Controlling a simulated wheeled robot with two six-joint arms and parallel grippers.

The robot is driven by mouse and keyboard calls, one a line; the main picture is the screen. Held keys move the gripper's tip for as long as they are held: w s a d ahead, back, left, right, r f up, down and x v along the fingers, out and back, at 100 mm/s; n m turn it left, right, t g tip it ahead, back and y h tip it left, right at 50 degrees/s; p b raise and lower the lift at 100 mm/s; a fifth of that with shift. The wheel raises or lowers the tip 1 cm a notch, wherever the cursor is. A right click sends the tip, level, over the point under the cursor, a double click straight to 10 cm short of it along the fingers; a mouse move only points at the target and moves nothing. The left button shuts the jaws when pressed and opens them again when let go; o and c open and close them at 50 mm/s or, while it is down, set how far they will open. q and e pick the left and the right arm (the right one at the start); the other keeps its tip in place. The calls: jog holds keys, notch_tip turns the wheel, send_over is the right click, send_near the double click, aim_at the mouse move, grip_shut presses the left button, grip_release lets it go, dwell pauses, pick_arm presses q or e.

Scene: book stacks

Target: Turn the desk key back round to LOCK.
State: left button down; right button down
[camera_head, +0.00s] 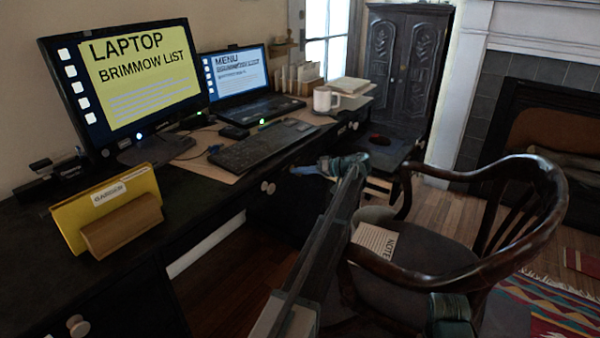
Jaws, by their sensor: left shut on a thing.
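My left gripper (328,166) is at the front edge of the dark desk (215,217), to the right of the keyboard. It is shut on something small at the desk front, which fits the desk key. The key itself, its lock and any LOCK marking are hidden or too small to make out, so I cannot tell which way the key is turned. A teal and dark part at the bottom right (450,308) looks like my right gripper, in front of the chair. Its fingers cannot be made out.
A wooden armchair (545,195) with a NOTE paper (375,242) on its seat stands close to my left arm. The desk holds a monitor (125,75), laptop (238,78), keyboard (262,145), white mug (324,99) and yellow folder (95,205) in a wooden holder.

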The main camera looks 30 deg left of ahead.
pick_arm(q)
jog(key=c, duration=1)
grip_release()
jog(key=shift+o, duration=0.2)
jog(key=p+v, duration=0.4)
jog(key=v, duration=0.9)
jog(key=shift+d, duration=0.4)
jog(key=shift+r, duration=0.1)
